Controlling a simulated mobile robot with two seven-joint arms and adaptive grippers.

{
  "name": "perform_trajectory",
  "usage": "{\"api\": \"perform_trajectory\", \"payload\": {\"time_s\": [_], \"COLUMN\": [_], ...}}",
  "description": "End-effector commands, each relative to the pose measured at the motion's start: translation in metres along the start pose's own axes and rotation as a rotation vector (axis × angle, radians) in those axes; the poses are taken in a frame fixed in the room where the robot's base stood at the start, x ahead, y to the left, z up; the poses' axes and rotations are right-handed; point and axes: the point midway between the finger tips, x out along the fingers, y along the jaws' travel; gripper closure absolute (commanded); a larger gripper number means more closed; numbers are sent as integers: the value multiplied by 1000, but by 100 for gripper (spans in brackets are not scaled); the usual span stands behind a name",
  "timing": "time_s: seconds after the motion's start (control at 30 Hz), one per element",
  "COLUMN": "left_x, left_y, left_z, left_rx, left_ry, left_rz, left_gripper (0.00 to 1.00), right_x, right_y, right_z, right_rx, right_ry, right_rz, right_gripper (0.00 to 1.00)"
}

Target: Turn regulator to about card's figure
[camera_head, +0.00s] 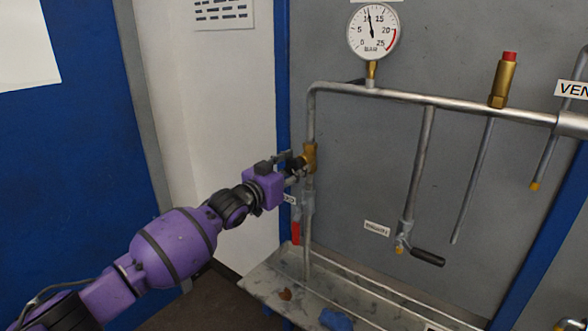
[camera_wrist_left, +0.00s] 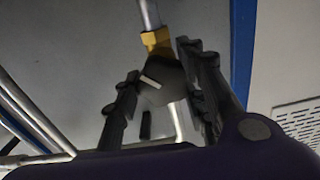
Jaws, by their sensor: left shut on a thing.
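The regulator has a dark round knob (camera_wrist_left: 160,88) with a pale mark, below a brass body (camera_wrist_left: 155,40) in the left wrist view. In the head view its brass body (camera_head: 310,157) sits on the left vertical pipe. My left gripper (camera_head: 299,163) is shut on the knob, one finger on each side; in the head view it hides most of the knob. The round gauge (camera_head: 373,31) reads in bar, its needle just left of straight up, a little above 10. A white card (camera_head: 222,9) with dark lines is cut off at the top; its figure is unreadable. My right gripper is out of view.
A red lever handle (camera_head: 296,231) hangs below the regulator. A black-handled valve (camera_head: 428,257) is on the middle pipe, and a red-capped brass fitting (camera_head: 503,80) sits on the upper pipe (camera_head: 450,103). A grey tray (camera_head: 380,301) lies below.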

Motion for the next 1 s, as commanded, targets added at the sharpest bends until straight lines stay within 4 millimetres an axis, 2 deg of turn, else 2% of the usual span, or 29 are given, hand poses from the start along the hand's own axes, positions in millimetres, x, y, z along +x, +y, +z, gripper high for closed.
{"api": "perform_trajectory", "payload": {"time_s": [0.17, 0.4, 0.43, 0.57, 0.87, 1.0], "left_x": [0, 0, 0, 0, -1, -12], "left_y": [1, 2, 2, 2, 1, 0], "left_z": [2, 3, 3, 3, 2, 3], "left_rx": [154, 159, 159, 158, 158, 156], "left_ry": [-1, -1, -1, -2, -1, -2], "left_rz": [3, 3, 3, 3, 1, 2], "left_gripper": [88, 88, 59, 44, 44, 44], "right_x": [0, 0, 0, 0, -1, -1], "right_y": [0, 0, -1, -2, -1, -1], "right_z": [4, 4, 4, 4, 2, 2], "right_rx": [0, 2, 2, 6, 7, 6], "right_ry": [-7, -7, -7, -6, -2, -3], "right_rz": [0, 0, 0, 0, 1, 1], "right_gripper": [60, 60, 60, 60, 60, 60]}}
